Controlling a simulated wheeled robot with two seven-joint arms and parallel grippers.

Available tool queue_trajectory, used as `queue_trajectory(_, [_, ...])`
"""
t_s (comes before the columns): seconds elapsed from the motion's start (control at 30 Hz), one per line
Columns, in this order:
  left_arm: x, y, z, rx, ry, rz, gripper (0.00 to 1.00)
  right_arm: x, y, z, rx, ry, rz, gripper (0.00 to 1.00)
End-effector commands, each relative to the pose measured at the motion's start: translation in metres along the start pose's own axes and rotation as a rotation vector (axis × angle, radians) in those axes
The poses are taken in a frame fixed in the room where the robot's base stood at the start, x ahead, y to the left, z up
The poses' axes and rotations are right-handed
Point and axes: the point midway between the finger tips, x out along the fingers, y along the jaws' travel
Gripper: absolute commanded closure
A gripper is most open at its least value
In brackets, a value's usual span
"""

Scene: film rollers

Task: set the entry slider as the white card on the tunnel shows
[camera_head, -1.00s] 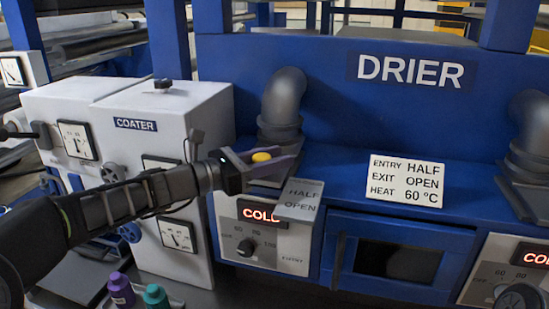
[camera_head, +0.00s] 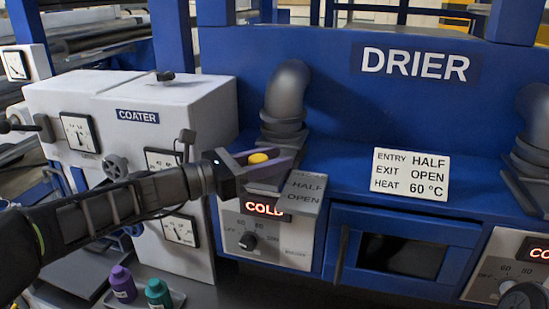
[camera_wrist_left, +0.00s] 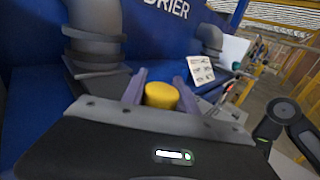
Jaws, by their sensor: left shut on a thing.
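The white card (camera_head: 411,175) stands on the blue drier ledge and reads ENTRY HALF, EXIT OPEN, HEAT 60 °C. It also shows small in the left wrist view (camera_wrist_left: 200,70). The entry slider is a grey plate (camera_head: 302,191) marked HALF and OPEN, at the foot of the left duct, with a yellow knob (camera_head: 258,158). My left gripper (camera_head: 265,160) is shut on the yellow knob, its purple fingers on either side. The knob also shows between the fingers in the left wrist view (camera_wrist_left: 161,95). My right gripper is not in view.
The left grey duct (camera_head: 285,95) rises just behind the slider. An entry panel (camera_head: 268,235) with a COLD display and dial is below. The white coater (camera_head: 135,110) stands left. Purple and teal bottles (camera_head: 122,284) (camera_head: 158,292) stand at the bottom left.

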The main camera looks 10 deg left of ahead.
Motion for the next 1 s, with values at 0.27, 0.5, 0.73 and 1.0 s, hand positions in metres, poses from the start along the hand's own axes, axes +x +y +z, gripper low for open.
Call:
queue_trajectory(0.27, [0.0,0.0,0.0,-0.002,0.001,0.0,0.51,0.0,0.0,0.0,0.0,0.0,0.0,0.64])
queue_trajectory(0.5, [0.0,0.0,0.0,-0.002,0.0,-0.001,0.43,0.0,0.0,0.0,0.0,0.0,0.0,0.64])
queue_trajectory(0.73, [-0.007,0.001,-0.001,-0.002,-0.001,0.001,0.43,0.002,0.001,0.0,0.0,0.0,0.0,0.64])
queue_trajectory(1.0, [-0.047,0.001,-0.002,0.001,-0.001,0.003,0.43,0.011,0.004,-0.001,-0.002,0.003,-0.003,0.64])
